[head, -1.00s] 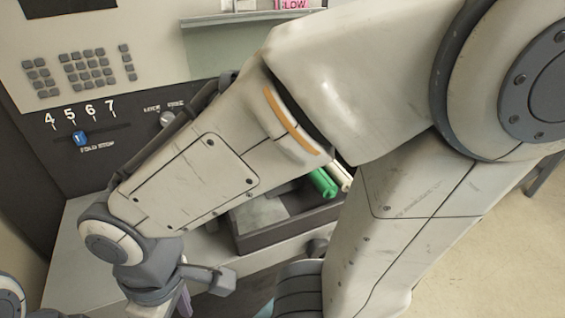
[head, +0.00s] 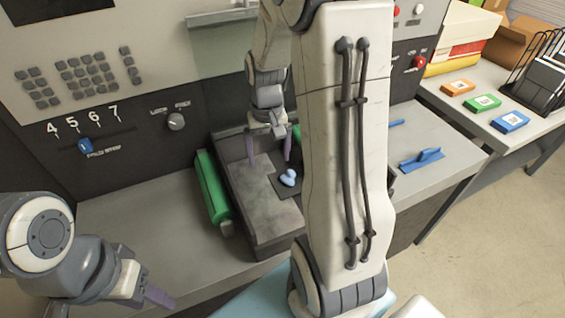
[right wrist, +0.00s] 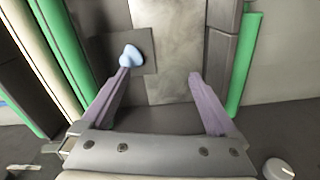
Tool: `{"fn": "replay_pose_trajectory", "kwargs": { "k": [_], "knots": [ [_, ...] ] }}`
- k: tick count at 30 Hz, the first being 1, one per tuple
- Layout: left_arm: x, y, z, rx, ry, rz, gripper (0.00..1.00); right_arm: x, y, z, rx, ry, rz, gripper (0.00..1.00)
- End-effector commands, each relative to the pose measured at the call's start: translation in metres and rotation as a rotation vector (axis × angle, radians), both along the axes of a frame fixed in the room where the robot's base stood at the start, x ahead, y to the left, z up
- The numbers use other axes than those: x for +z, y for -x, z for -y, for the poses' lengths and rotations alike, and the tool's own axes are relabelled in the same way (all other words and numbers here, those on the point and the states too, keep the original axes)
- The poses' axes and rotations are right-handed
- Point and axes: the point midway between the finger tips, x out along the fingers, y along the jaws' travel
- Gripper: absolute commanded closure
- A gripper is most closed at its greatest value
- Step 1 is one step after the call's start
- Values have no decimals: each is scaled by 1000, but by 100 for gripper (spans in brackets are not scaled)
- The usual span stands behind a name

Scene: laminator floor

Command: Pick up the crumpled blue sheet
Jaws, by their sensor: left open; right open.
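The crumpled blue sheet (head: 288,178) looks like a small light-blue lump. It lies on a dark square patch inside the grey tray (head: 262,228) of the machine. My right gripper (head: 270,158) is open and empty, fingers pointing down over the back part of the tray, behind the lump. In the right wrist view the lump (right wrist: 131,55) sits right by the left fingertip, not between the fingers; I cannot tell whether they touch. My left gripper (head: 157,296) is open at the lower left, far from the tray, its fingers seen edge-on.
A green roller (head: 213,188) lies along the tray's left side. A blue handle-like piece (head: 422,159) lies on the counter at right. Orange (head: 457,87), green (head: 482,102) and blue (head: 510,121) boxes stand on a side table. The left counter is mostly clear.

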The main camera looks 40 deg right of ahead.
Motion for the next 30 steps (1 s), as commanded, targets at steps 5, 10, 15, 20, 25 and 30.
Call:
{"fn": "replay_pose_trajectory", "kwargs": {
  "k": [5,10,15,20,25,30],
  "knots": [
    [10,0,0,0,0,0,50,-3,5,50,-137,4,-10,5],
    [12,0,0,0,0,0,50,-24,7,58,-159,2,-15,5],
    [14,0,0,0,0,0,50,-49,7,58,-157,3,-13,5],
    [16,0,0,0,0,0,50,-59,6,58,-156,4,-10,5],
    [24,0,0,0,0,0,50,-78,6,61,-156,2,-15,5],
    [28,0,0,1,0,0,50,-101,6,62,-155,3,-13,5]
  ]
}}
